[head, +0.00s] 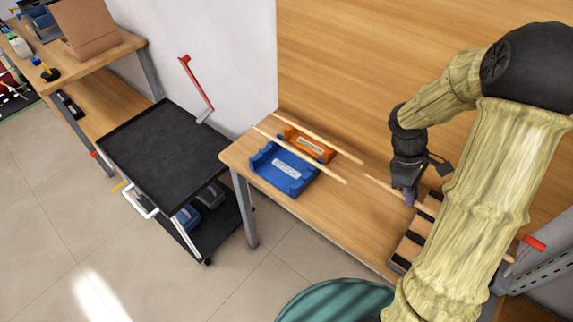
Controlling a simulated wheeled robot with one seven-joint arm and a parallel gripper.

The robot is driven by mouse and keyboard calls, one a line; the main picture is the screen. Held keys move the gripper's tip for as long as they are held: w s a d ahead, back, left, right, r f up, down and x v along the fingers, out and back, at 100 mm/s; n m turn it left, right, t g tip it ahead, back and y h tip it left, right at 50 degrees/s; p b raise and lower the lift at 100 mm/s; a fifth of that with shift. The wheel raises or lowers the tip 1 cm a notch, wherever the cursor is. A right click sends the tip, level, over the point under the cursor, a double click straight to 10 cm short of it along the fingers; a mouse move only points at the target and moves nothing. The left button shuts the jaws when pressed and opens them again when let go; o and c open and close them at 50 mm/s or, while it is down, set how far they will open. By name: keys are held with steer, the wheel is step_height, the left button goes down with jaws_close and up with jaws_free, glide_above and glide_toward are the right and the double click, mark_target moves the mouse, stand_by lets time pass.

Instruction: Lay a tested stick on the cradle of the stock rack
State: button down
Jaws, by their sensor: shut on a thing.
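A blue cradle (268,179) with a white label sits on the wooden table, and a pale stick (325,170) lies across it. The label is too small to read surely, though it may say stock. Behind it is a smaller orange cradle (323,155), also labelled, with another stick (346,154) lying across it. My gripper (410,194) points down at the right part of the table. It is shut on a third pale stick (379,185), whose left end sticks out toward the cradles. Its right part is mostly hidden by my gripper and arm.
A wooden rack with black pads (411,240) is below my gripper, partly hidden by my arm. A black cart (165,150) stands left of the table (335,218). A wooden wall rises behind. A teal round thing (335,302) is at the bottom. Bare tabletop lies between cradles and rack.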

steer(key=shift+w+a+r+p, duration=0.25)
steer(key=shift+w+p, duration=0.05)
steer(key=shift+p, duration=0.35)
steer(key=w+a+m+y+p, duration=0.2)
steer(key=a+m+p, duration=0.3)
steer(key=p, duration=0.4)
steer(key=w+a+f+m+g+y+p, duration=0.1)
steer(key=w+a+m+y+p, duration=0.1)
steer(key=w+a+m+p, duration=0.3)
steer(key=m+p, duration=0.1)
steer(key=p, duration=0.3)
steer(key=shift+w+a+f+g+p, duration=0.15)
steer(key=shift+a+f+g+p, duration=0.05)
steer(key=shift+a+g+p, duration=0.1)
